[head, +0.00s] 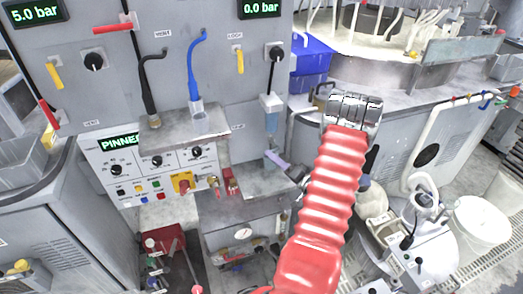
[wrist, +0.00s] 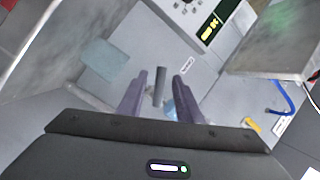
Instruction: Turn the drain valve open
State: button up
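In the wrist view my gripper (wrist: 161,76) is open, its two purple fingers apart. A short dark grey handle (wrist: 159,86) stands between them, with a visible gap on each side. It looks like the drain valve's handle, but I cannot read the small label (wrist: 187,65) beside it. A pale blue part shows partly behind the right finger. In the head view my gripper (head: 277,160) is just below the clear blue bowl (head: 271,118) on the machine's front. The handle cannot be made out there.
A control panel (head: 152,165) with knobs and buttons is left of my gripper. A grey ledge (head: 185,137) juts out above the panel, with a blue hose (head: 194,75) and a black hose (head: 148,85) rising from it. Yellow levers (head: 240,62) and red levers (head: 112,28) sit higher up.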

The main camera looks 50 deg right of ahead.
jog(key=w+d, duration=0.1)
jog(key=w, duration=0.6)
jog(key=shift+c, duration=0.5)
grip_shut()
